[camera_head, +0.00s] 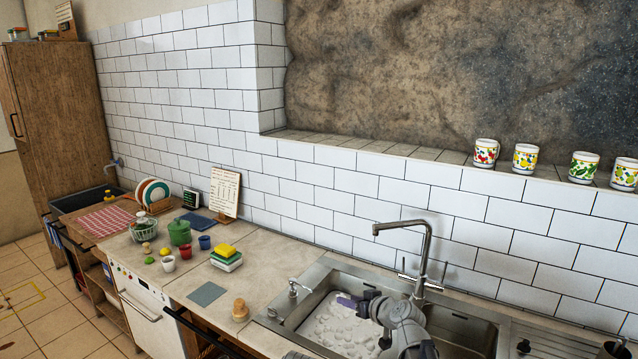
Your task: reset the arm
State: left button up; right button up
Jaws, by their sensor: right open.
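My right arm comes up from the bottom edge and reaches over the metal sink (318,290). My right gripper (350,302) is open above the left basin, pointing left. Its dark, purplish fingertips are small in the picture, and I see nothing held between them. White foam or suds cover the floor of that basin below it. My left gripper is not in view.
A tall faucet (427,255) stands close behind my right arm. Left on the counter are a wooden brush (240,310), a grey cloth (207,294), sponges (226,255), a green pot (179,232) and cups. Several patterned mugs stand on the ledge (390,160).

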jog(key=s+d+f+m+g+h, duration=0.1)
jog(key=s+d+f+g+h, duration=0.2)
jog(key=s, duration=0.5)
jog(key=s+d+f+m+g+h, duration=0.15)
jog(key=s+f+g, duration=0.3)
jog(key=s, duration=0.45)
jog(key=s+d+f+m+g+h, duration=0.1)
jog(key=s+d+f+g+h, duration=0.15)
jog(key=s+f, duration=0.4)
jog(key=s+a+n+g, duration=0.1)
jog(key=s+a+n, duration=0.2)
jog(key=s+a, duration=0.3)
jog(key=a+r+b, duration=0.1)
jog(key=a, duration=0.2)
jog(key=shift+s+a+n+h, duration=0.35)
jog(key=shift+s+h, duration=0.05)
